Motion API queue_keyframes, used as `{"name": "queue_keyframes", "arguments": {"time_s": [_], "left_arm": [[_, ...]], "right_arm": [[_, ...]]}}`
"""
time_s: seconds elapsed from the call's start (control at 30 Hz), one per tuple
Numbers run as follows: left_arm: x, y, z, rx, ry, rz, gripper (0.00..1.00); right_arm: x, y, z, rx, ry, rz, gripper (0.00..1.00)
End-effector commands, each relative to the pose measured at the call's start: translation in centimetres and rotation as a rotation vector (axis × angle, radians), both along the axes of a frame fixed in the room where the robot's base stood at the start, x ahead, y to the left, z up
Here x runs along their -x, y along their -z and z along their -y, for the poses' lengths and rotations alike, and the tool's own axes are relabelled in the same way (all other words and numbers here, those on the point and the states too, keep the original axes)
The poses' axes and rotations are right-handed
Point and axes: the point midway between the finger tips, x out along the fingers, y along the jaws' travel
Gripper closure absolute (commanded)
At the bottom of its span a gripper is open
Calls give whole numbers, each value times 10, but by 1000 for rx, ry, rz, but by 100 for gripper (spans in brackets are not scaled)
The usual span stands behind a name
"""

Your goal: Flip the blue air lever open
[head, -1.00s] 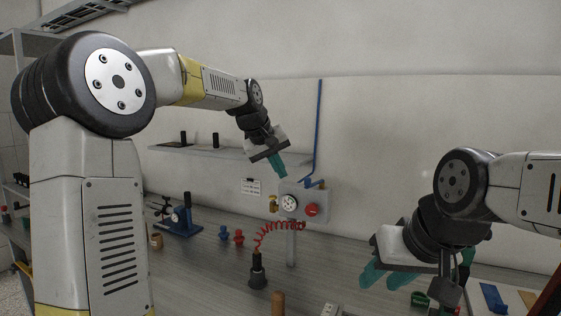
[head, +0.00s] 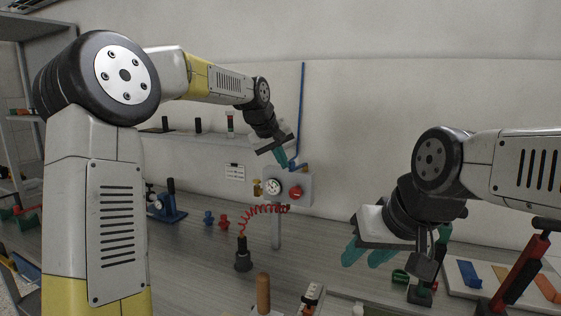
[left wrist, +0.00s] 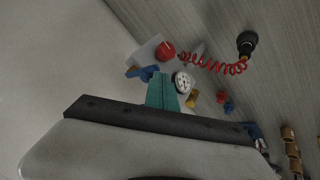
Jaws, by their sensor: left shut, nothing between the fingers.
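The blue air lever (head: 297,166) sits on top of a grey panel box (head: 301,187) at the back wall, under a vertical blue pipe (head: 301,110). It also shows in the left wrist view (left wrist: 143,72), just beside the fingers. My left gripper (head: 282,160) is shut and empty, its teal fingertips just above and left of the lever in the head view. Whether they touch the lever I cannot tell. My right gripper (head: 368,256) has its two teal fingers apart, empty, over the front right of the bench.
The panel carries a round gauge (head: 272,186), a red knob (head: 295,192) and a brass fitting (head: 257,187). A coiled red hose (head: 262,209) runs down to a black tool (head: 243,258). A grey shelf (head: 190,148) is behind my left arm.

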Motion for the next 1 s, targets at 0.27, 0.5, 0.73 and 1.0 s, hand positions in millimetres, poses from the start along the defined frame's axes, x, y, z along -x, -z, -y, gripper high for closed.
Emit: {"name": "queue_keyframes", "arguments": {"time_s": [0.27, 0.5, 0.73, 1.0], "left_arm": [[15, 0, 23, 0, 3, -2, 100], [16, 0, 24, 2, 6, -3, 100], [14, 0, 23, 3, 7, -3, 100], [4, 0, 13, 3, 5, 1, 100]], "right_arm": [[0, 0, 0, 0, 0, 0, 64], [0, 0, 0, 0, 0, 0, 64], [0, 0, 0, 0, 0, 0, 64], [0, 0, 0, 0, 0, 0, 64]]}}
